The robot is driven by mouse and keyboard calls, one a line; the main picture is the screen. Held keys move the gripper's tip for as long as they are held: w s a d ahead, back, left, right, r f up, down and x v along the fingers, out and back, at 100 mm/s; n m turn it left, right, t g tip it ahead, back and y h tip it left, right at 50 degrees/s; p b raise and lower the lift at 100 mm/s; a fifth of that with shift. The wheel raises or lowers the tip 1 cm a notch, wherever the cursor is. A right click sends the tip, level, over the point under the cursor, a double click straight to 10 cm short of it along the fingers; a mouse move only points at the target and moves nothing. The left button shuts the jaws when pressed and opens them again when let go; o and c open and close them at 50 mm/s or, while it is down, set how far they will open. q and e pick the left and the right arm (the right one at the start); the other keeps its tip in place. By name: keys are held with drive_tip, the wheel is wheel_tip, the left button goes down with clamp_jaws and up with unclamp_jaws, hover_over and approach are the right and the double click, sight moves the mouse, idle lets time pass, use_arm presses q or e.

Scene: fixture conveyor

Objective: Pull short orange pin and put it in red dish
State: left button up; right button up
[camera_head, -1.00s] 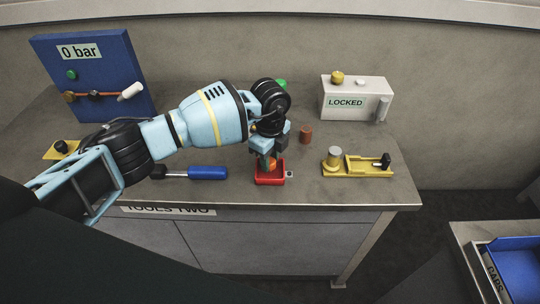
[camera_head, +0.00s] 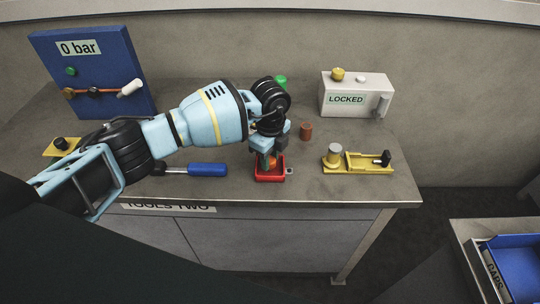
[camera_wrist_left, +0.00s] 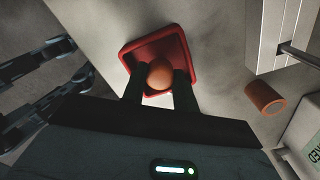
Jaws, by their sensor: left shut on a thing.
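The orange pin (camera_wrist_left: 160,73) shows as a round orange end between the two dark fingers of my left gripper (camera_wrist_left: 160,85) in the wrist view. My left gripper also shows in the head view (camera_head: 268,158), pointing down at the red dish (camera_head: 270,179), shut on the pin. The red dish (camera_wrist_left: 133,52) lies right under the pin and fingertips in the wrist view. The fingers hide most of the pin. I cannot tell whether its lower end touches the dish floor. My right gripper is in neither view.
A yellow fixture (camera_head: 357,165) is further right, with a white LOCKED box (camera_head: 345,97) behind. A blue-handled screwdriver (camera_head: 207,169) lies left of the dish. A blue gauge panel (camera_head: 115,68) stands at the back left.

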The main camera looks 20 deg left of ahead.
use_arm(q)
drive_tip(key=shift+f, duration=0.2)
drive_tip(key=o, duration=1)
drive_tip(key=shift+r, duration=0.1)
wheel_tip(320, 180, up, 8)
drive_tip(key=shift+f+p, duration=0.15)
drive_tip(key=shift+p, duration=0.15)
